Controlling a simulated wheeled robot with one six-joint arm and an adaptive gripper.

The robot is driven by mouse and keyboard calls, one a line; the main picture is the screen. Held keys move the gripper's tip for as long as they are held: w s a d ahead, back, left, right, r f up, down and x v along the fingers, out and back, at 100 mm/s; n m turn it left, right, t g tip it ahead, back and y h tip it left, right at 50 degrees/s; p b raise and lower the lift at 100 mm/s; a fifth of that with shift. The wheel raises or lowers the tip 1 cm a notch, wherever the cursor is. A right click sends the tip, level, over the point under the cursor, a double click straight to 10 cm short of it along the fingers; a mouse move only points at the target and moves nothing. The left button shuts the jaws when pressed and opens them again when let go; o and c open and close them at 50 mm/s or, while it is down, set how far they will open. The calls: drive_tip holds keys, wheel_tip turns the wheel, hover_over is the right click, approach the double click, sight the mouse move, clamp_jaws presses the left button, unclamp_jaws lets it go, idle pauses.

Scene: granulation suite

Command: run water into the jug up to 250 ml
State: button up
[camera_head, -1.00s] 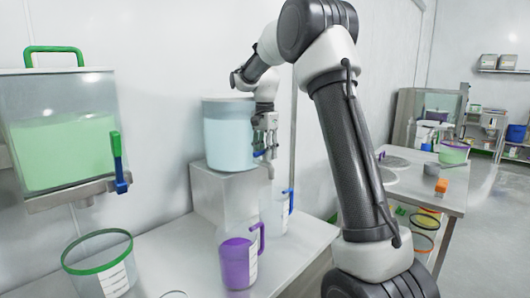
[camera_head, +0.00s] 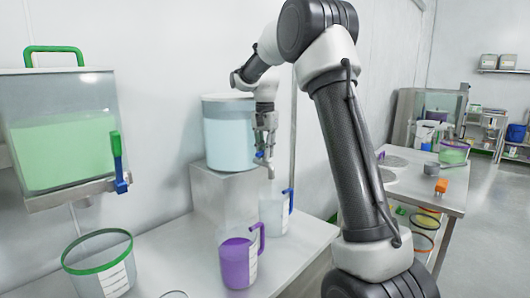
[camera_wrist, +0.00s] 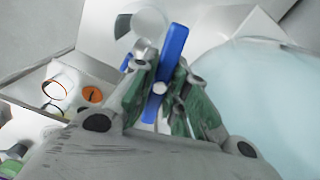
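The water tank (camera_head: 228,135) holds pale blue liquid and stands on a metal block (camera_head: 222,190). Its tap spout (camera_head: 270,172) points down at the tank's right side. My gripper (camera_head: 264,145) is at this tap. In the wrist view, my gripper (camera_wrist: 163,85) has its fingers on both sides of the blue tap lever (camera_wrist: 170,55) and appears shut on it. A clear jug with a blue handle (camera_head: 272,214) stands upright on the bench below the spout. I see no stream, and I cannot read the level in the jug.
A jug of purple contents (camera_head: 236,264) stands in front of the clear jug. A green-rimmed container (camera_head: 100,265) stands at the left under a tank of green liquid (camera_head: 60,140). A side table (camera_head: 445,195) with small items is at the right.

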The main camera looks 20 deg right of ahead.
drive_tip(key=o, duration=0.5)
wheel_tip(320, 180, up, 12)
idle(0.4)
